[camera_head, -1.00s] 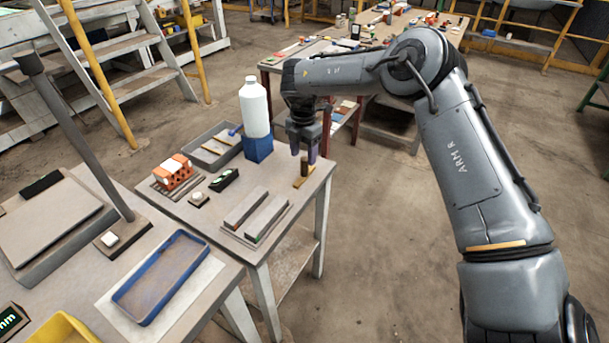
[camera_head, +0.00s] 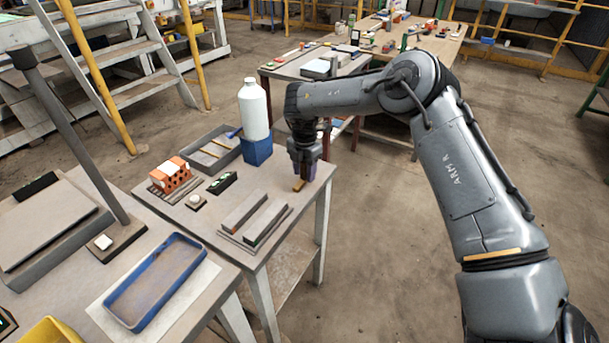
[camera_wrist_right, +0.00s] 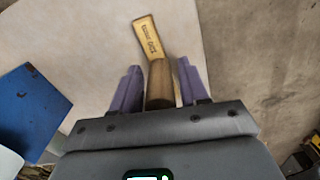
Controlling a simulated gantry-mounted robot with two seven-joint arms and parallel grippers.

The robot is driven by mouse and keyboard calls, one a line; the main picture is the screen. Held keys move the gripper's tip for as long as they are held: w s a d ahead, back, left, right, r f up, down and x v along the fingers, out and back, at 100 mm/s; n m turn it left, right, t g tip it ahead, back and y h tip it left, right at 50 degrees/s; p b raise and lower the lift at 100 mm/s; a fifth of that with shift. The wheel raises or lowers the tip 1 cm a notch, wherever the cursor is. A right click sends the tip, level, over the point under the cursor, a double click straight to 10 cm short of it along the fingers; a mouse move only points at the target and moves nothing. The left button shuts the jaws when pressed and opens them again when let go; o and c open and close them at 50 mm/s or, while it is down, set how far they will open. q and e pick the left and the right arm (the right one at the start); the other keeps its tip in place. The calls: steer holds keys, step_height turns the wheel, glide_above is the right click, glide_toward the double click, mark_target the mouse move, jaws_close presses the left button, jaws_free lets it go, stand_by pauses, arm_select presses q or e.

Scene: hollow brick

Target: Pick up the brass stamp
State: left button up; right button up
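The brass stamp has a round wooden handle (camera_wrist_right: 160,84) and a flat brass plate with dark lettering (camera_wrist_right: 150,37). In the head view the plate (camera_head: 299,185) shows at the right edge of the workbench, below my gripper. My right gripper (camera_head: 304,175) points down over the stamp and hides its handle there. In the right wrist view its two purple fingers (camera_wrist_right: 159,86) stand on either side of the handle, with a narrow gap on each side. The gripper looks open around the handle. My left gripper is not in view.
On the bench (camera_head: 215,240) stand a white bottle (camera_head: 254,108) in a blue holder (camera_head: 257,151), a grey tray (camera_head: 223,156), an orange hollow brick (camera_head: 173,175) and two long grey bars (camera_head: 254,219). A blue tray (camera_head: 155,283) lies nearer. Open floor lies to the right.

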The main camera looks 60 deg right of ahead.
jaws_close()
steer(key=shift+r, duration=0.15)
steer(key=shift+r+p, duration=0.3)
steer(key=shift+r, duration=0.2)
step_height(320, 180, up, 4)
steer(key=shift+f+p, duration=0.25)
steer(key=shift+p, duration=0.45)
steer(key=s+d+r+p, duration=0.3)
steer(key=s+r, duration=0.3)
steer(key=s, duration=0.5)
steer(key=shift+s+p, duration=0.15)
steer(key=shift+p, duration=0.15)
steer(key=shift+r, duration=0.1)
